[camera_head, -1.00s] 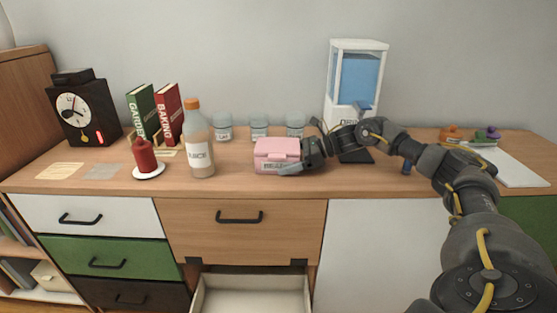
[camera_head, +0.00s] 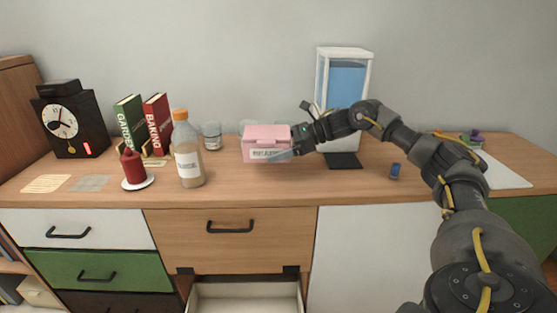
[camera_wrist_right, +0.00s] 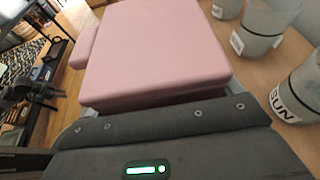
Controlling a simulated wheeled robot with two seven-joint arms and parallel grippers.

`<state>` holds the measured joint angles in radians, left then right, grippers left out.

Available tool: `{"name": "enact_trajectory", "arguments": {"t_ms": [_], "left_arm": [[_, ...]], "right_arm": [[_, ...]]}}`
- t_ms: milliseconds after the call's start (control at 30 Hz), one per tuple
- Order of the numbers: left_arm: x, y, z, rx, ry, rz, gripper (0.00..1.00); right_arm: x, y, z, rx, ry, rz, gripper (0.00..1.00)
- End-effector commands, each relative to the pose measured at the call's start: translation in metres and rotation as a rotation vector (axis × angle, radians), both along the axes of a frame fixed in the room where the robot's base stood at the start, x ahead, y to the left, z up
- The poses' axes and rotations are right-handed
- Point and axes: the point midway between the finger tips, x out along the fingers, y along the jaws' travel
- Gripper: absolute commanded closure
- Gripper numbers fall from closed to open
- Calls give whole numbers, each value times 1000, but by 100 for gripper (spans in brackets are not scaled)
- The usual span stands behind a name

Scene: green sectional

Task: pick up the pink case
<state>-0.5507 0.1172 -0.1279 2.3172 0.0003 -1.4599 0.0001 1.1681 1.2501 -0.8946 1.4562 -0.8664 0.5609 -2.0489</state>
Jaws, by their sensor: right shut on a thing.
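The pink case (camera_head: 267,137) is a small box with a label on its front, in the middle of the head view above the wooden counter. My right gripper (camera_head: 284,151) reaches it from the right and is shut on it, one finger lying across the front. In the right wrist view the case's pink lid (camera_wrist_right: 155,50) fills the space just beyond the gripper's dark palm. The fingertips are mostly hidden there by the case. The case looks lifted a little off the counter (camera_head: 240,185). My left gripper is not in view.
A juice bottle (camera_head: 188,160) stands left of the case, with a red candle (camera_head: 132,167) farther left. Glass jars (camera_head: 212,136) stand behind. A blue and white dispenser (camera_head: 343,90) is close behind my right arm. A small blue object (camera_head: 395,171) lies to the right. A drawer below is open.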

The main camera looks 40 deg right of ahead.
Motion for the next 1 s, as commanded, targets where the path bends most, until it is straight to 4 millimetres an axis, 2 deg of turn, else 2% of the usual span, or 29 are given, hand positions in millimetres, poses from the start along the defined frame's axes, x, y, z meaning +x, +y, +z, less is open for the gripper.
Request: {"name": "enact_trajectory", "arguments": {"t_ms": [33,100,300,367,533,667,833,933,1000], "left_arm": [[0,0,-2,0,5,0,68],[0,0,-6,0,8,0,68],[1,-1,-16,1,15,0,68],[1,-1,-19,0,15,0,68],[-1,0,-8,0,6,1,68],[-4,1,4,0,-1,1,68],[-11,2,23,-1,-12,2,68],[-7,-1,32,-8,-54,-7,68],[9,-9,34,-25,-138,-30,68]], "right_arm": [[1,0,12,1,-4,0,34],[1,0,22,2,-4,0,34],[1,1,46,2,-4,1,34],[-3,3,43,0,0,2,34],[-18,14,41,-2,0,3,34],[-37,28,40,-4,0,3,34],[-72,55,39,-4,1,6,34],[-95,72,39,-5,1,4,34],[-110,83,40,-4,0,3,34]]}}
